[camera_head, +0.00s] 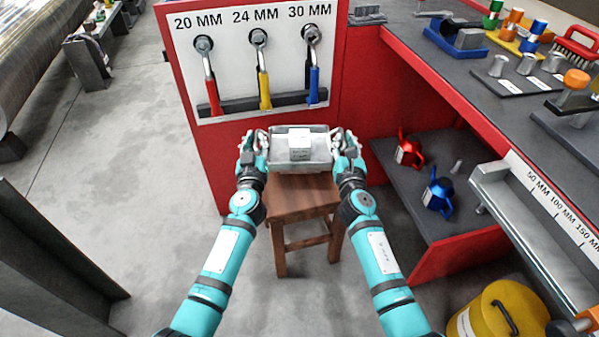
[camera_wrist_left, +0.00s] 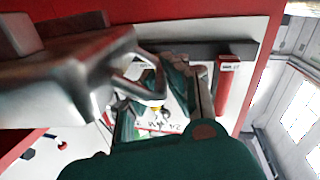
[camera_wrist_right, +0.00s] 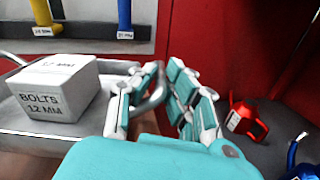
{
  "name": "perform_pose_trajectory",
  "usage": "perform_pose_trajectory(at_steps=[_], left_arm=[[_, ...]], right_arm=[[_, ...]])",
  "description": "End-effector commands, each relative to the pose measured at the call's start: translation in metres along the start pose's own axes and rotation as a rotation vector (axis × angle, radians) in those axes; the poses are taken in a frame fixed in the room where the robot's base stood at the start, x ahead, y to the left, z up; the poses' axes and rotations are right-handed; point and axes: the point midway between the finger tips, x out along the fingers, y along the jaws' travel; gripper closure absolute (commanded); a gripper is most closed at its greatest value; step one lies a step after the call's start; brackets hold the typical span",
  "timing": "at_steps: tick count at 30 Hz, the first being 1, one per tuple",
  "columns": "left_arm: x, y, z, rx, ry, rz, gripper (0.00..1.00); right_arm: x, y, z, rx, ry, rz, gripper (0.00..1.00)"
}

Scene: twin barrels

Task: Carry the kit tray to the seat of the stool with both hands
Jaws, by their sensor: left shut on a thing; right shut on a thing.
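The kit tray (camera_head: 285,164) is a shallow grey metal tray with a wire handle at each end, and it looks level. It holds a white box (camera_head: 300,140), labelled "BOLTS 12 MM" in the right wrist view (camera_wrist_right: 55,92). My left gripper (camera_head: 258,141) is shut on the tray's left handle (camera_wrist_left: 150,88). My right gripper (camera_head: 343,143) is shut on the right handle (camera_wrist_right: 153,100). The wooden stool (camera_head: 305,192) stands below the tray, which covers the rear of its seat from the head view. I cannot tell whether the tray touches the seat.
A red cabinet with a wrench panel (camera_head: 225,75) stands just behind the tray. Floor (camera_head: 120,190) is clear at left.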

Motion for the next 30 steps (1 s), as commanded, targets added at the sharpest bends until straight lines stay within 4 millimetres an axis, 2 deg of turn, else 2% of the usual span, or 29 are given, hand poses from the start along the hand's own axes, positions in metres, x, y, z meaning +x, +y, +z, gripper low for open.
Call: perform_pose_trajectory(at_steps=[1,10,27,28,30], left_arm=[[0.002,-0.007,-0.003,0.002,0.005,-0.015,1.00],[0.002,-0.009,0.007,0.002,0.005,-0.015,1.00],[0.001,-0.017,0.048,0.002,0.005,-0.015,1.00],[0.001,-0.017,0.048,0.003,0.002,-0.016,0.89],[0.001,-0.017,0.045,0.003,0.002,-0.016,0.80]], right_arm=[[0.001,-0.007,0.002,-0.004,-0.002,-0.013,1.00],[0.001,-0.009,-0.008,-0.004,-0.002,-0.013,1.00],[0.001,-0.017,-0.049,-0.004,-0.002,-0.013,1.00],[0.000,-0.017,-0.050,-0.004,0.001,-0.014,0.89],[0.000,-0.016,-0.046,-0.004,0.001,-0.014,0.80]])
